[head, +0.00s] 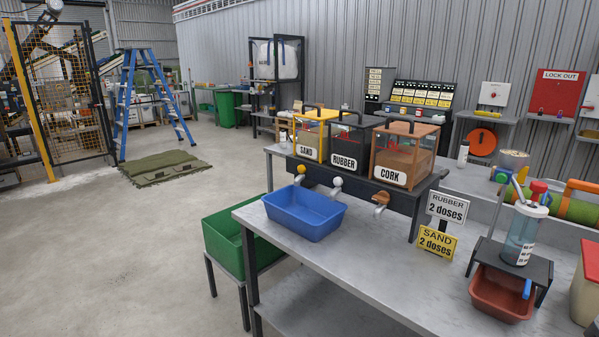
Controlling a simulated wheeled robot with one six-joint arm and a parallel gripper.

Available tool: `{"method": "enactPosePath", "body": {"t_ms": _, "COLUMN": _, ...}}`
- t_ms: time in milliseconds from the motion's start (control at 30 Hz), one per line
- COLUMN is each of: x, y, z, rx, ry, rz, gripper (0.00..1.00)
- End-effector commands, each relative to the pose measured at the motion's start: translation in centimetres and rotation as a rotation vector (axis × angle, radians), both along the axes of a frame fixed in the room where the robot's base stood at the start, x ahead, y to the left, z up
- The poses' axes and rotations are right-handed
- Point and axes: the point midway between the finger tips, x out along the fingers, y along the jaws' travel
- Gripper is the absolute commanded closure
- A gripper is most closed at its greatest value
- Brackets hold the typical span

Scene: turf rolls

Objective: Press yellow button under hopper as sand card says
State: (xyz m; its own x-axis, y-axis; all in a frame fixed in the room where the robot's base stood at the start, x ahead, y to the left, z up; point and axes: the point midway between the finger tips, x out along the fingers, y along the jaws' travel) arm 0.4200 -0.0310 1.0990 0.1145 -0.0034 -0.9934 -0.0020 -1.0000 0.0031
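A yellow-framed hopper labelled SAND (308,132) stands at the left end of a dark rack on the grey bench. A small yellow button (301,169) shows on the spout below it. A black hopper labelled RUBBER (346,138) is in the middle, with a pale button (336,182) below. An orange-brown hopper labelled CORK (397,154) is at the right, with an orange-brown spout below. A yellow card (437,243) reads SAND 2 doses. A white card (446,207) reads RUBBER 2 doses. A blue tub (305,214) sits below the sand and rubber spouts; no contents are visible. My gripper is not in view.
A green bin (226,247) stands left of the bench. A clear pump bottle (522,235) stands on a small black stand at the right, with a red-brown tray (498,296) below. The bench front (365,268) is clear. Open floor (120,260) lies at left.

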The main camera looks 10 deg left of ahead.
Motion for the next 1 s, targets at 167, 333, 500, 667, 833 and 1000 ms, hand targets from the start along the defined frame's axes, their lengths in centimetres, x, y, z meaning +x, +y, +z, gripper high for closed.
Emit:
{"method": "enactPosePath", "body": {"t_ms": 167, "x": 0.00, "y": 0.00, "z": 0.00, "rx": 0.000, "ry": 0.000, "rz": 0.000, "gripper": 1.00}}
{"method": "enactPosePath", "body": {"t_ms": 333, "x": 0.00, "y": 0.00, "z": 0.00, "rx": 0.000, "ry": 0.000, "rz": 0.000, "gripper": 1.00}}
{"method": "enactPosePath", "body": {"t_ms": 500, "x": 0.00, "y": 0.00, "z": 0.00, "rx": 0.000, "ry": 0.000, "rz": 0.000, "gripper": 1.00}}
{"method": "enactPosePath", "body": {"t_ms": 667, "x": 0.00, "y": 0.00, "z": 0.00, "rx": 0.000, "ry": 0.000, "rz": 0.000, "gripper": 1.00}}
{"method": "enactPosePath", "body": {"t_ms": 833, "x": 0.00, "y": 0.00, "z": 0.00, "rx": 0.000, "ry": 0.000, "rz": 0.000, "gripper": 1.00}}
{"method": "enactPosePath", "body": {"t_ms": 1000, "x": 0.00, "y": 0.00, "z": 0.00, "rx": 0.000, "ry": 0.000, "rz": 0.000, "gripper": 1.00}}
